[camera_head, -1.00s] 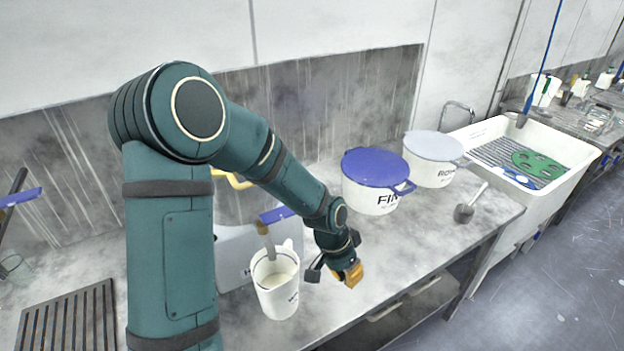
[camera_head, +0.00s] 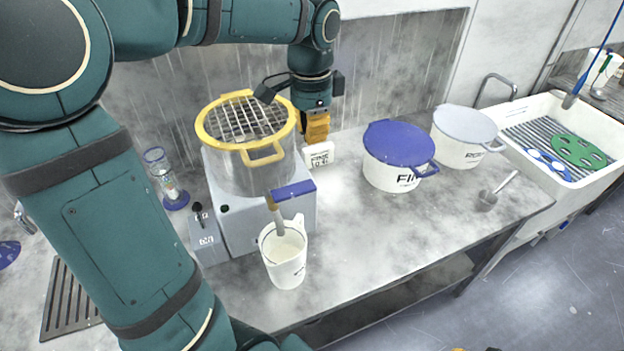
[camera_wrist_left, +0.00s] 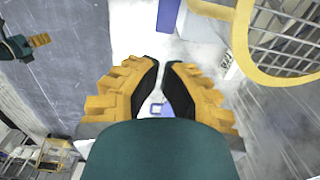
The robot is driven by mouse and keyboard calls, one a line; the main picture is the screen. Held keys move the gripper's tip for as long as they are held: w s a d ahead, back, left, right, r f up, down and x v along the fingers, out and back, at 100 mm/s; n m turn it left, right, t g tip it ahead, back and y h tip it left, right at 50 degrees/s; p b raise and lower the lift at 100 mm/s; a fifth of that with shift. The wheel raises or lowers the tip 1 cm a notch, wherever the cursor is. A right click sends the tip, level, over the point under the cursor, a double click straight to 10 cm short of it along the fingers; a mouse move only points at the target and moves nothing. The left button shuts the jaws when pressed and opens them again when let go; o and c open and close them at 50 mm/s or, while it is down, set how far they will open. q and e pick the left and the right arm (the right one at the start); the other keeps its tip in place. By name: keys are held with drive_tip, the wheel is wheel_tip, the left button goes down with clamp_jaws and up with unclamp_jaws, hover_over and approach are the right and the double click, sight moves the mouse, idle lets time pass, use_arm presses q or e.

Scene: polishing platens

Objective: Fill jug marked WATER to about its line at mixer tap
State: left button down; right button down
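The mixer tap (camera_head: 492,88) arches over the sink at the right back. My left gripper (camera_head: 318,128) is above the bench, behind the jug and apart from it. In the left wrist view its fingers (camera_wrist_left: 163,66) have a narrow gap with nothing held. Part of my right gripper (camera_wrist_left: 40,40) shows there at the upper left; its finger opening is unclear.
A pot with a yellow-rimmed grid (camera_head: 243,118) stands on a grey unit left of my left gripper. A small white labelled block (camera_head: 319,158) is below the gripper. A blue-lidded pot (camera_head: 396,175) and a grey-lidded pot (camera_head: 462,152) stand towards the sink (camera_head: 598,183).

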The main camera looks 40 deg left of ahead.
sight(311, 187)
use_arm(q)
wheel_tip(311, 187, down, 14)
drive_tip(key=shift+r+b, duration=0.1)
drive_tip(key=shift+b, duration=0.35)
